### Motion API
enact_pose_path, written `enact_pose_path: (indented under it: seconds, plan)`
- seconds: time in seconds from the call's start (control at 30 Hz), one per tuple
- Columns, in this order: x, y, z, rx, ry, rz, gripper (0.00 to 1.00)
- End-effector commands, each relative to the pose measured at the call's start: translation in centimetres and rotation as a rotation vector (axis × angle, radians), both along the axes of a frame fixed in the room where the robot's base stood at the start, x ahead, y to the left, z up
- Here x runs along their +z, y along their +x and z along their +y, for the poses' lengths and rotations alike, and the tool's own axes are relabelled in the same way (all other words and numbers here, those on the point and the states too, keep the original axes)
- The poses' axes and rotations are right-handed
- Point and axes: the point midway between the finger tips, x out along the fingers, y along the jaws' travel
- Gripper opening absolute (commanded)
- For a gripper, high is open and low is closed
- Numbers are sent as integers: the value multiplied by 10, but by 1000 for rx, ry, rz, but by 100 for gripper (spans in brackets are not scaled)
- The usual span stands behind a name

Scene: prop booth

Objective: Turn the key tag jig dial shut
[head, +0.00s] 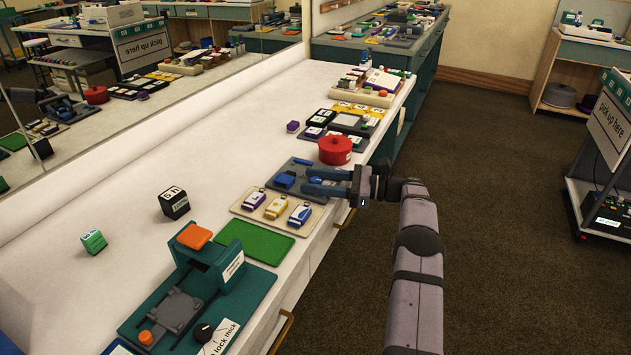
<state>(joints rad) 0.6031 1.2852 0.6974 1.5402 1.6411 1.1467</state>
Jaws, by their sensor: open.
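The key tag jig (232,283) is a teal stand with an orange pad on top and a grey plate on its base, at the lower left of the head view. A black dial (203,333) sits at its near edge, beside a white label whose words "lock thick" are readable. Which setting the dial is on is too small to tell. My gripper (304,180) is open, its blue fingers pointing left, well beyond the jig. It is over or beside a dark grey tray (305,165), close to a blue block (285,181). Nothing shows held between the fingers.
A tan tray (242,210) of colored tags and a green mat (254,240) lie between my gripper and the jig. A red round pot (335,150) stands just behind my gripper. A black cube (174,203) and green cube (94,241) stand on the left, with clear white tabletop around.

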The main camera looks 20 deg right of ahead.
Motion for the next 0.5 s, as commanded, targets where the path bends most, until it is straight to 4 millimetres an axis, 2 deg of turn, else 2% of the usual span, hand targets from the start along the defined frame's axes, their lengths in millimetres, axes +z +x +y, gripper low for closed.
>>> enact_pose_path:
  seconds: [0.17, 0.5]
  plan:
    - [-1, -6, -11, -2, 0, 0, 43]
    - [-1, -28, -50, -3, 0, -1, 43]
